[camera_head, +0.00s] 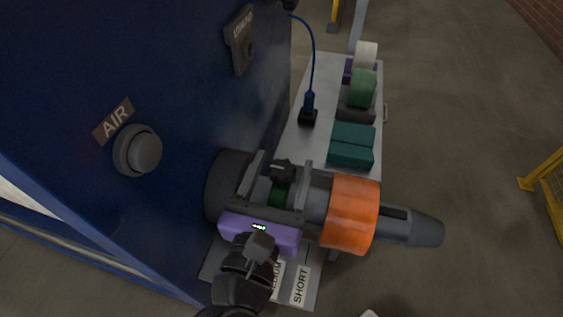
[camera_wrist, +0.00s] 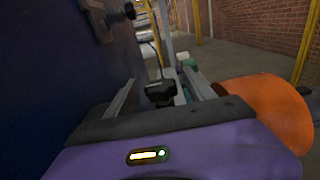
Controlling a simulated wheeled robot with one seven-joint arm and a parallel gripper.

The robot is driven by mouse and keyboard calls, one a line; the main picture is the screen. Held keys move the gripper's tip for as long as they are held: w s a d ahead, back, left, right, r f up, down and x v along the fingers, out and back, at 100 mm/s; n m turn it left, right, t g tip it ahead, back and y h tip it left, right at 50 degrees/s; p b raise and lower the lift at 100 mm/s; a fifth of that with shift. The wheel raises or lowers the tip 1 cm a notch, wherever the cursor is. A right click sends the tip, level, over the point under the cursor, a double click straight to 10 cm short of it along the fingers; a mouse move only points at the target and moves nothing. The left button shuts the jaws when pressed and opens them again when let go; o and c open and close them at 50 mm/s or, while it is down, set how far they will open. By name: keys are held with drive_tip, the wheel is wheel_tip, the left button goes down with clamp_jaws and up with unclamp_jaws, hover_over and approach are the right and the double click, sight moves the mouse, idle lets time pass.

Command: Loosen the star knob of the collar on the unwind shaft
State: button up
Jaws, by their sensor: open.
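The star knob (camera_head: 283,170) is black and stands on top of a green collar (camera_head: 277,194) around the dark unwind shaft (camera_head: 425,230). In the wrist view the knob (camera_wrist: 160,94) sits in the middle, between my fingers. My purple gripper (camera_head: 283,161) is open, with one finger to the left of the knob and one to the right. Gaps show on both sides, and I see no contact. In the wrist view my gripper (camera_wrist: 163,78) shows both fingers reaching forward. Part of the collar is hidden behind the fingers and gripper body.
An orange roll (camera_head: 350,213) is on the shaft, just right of my right finger. A blue machine wall (camera_head: 60,80) with an AIR button (camera_head: 140,150) is at left.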

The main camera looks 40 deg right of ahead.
drive_tip(key=shift+w+d, duration=0.1)
drive_tip(key=shift+d, duration=0.05)
drive_tip(key=shift+c, duration=0.4)
clamp_jaws()
